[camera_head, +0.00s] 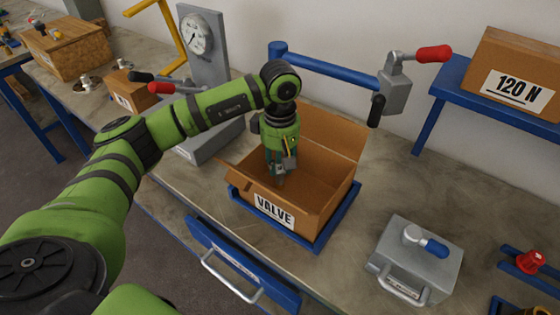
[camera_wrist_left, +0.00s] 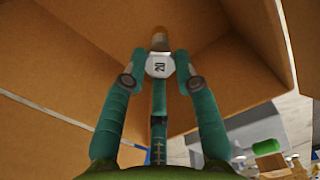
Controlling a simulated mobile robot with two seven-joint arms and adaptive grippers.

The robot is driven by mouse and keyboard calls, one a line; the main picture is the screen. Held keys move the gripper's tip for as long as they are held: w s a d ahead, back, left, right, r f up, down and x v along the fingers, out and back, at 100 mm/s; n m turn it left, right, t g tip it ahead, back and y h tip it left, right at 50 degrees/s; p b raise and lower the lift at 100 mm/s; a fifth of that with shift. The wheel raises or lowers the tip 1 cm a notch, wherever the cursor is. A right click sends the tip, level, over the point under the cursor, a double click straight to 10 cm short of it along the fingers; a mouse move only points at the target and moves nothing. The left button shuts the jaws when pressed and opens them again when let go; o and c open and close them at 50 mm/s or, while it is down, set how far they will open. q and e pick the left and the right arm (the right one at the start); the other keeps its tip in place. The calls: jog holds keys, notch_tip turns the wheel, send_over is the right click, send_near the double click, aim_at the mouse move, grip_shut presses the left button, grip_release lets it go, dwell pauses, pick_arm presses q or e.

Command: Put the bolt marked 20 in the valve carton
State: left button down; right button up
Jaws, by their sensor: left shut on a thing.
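The valve carton (camera_head: 318,205) is an open cardboard box with a "VALVE" label, standing in a blue tray frame on the bench. My left gripper (camera_head: 279,178) points down into the carton's opening. In the left wrist view my left gripper (camera_wrist_left: 161,80) is shut on the bolt marked 20 (camera_wrist_left: 160,66), holding it by its pale hex head with the number readable. The bolt's brass-coloured shank points away from me toward the carton's cardboard interior (camera_wrist_left: 85,60). I cannot tell whether the bolt touches the carton floor. My right gripper is not in view.
A grey box with a blue-handled lever (camera_head: 415,258) stands right of the carton. A blue bar with a red-handled clamp (camera_head: 395,85) is behind it. A gauge stand (camera_head: 200,45) is at the back left. A "120 N" carton (camera_head: 515,80) sits on a blue shelf.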

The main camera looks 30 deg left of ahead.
pick_arm(q)
jog(key=c, duration=0.9)
grip_release()
notch_tip(320, 180, up, 12)
jog(key=shift+r, duration=0.1)
